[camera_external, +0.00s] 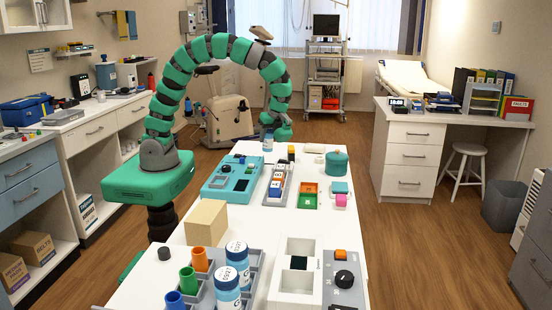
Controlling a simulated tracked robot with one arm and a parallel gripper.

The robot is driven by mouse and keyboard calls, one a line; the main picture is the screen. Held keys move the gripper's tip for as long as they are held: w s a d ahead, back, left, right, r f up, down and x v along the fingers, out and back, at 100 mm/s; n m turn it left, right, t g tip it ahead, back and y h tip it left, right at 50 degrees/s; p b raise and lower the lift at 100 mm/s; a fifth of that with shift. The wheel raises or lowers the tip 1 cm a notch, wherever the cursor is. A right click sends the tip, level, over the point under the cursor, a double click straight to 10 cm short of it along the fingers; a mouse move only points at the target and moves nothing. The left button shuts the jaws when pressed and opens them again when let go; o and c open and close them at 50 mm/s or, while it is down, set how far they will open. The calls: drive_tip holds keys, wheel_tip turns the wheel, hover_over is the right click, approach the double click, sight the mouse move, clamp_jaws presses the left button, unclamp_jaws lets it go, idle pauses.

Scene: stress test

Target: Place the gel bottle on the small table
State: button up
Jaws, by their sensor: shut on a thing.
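My green arm arches over the far end of the long white table (187,233). My gripper (268,136) points down there and is shut on a small blue-and-white bottle (267,144), which looks like the gel bottle. The gripper hides the bottle's upper part. The bottle is upright at the table's far left edge; I cannot tell whether its base touches the top. No separate small table is clearly identifiable; a white stool (467,150) stands by the right desk.
Near the bottle are a teal device (230,181), a tray of blocks (277,181), an orange-green box (309,195) and a teal pot (336,163). A tan block (206,222) and two large bottles (228,288) stand nearer. Wooden floor (410,235) is clear at right.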

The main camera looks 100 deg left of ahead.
drive_tip(key=w+d+n+h, duration=0.4)
drive_tip(key=w+d+n, duration=0.5)
drive_tip(key=w, duration=0.4)
drive_tip(key=s+a+r+n+t+h+p, duration=0.35)
drive_tip(key=s+a+n+p, duration=0.35)
drive_tip(key=s+a+n, duration=0.85)
drive_tip(key=shift+w+d+f+n+g, duration=0.1)
drive_tip(key=shift+w+d+f+n, duration=0.35)
drive_tip(key=shift+f, duration=1.35)
drive_tip(key=shift+w+f+n+g, duration=0.2)
drive_tip(key=shift+w+f, duration=0.45)
drive_tip(key=shift+f, duration=1.1)
drive_tip(key=shift+w+d+f+n+g, duration=0.1)
drive_tip(key=shift+w+d+f+n, duration=0.3)
drive_tip(key=shift+f, duration=1.4)
drive_tip(key=shift+w+a, duration=0.1)
drive_tip(key=shift+a, duration=0.05)
drive_tip(key=o, duration=1)
drive_tip(key=shift+f, duration=0.1)
drive_tip(key=shift+o, duration=0.2)
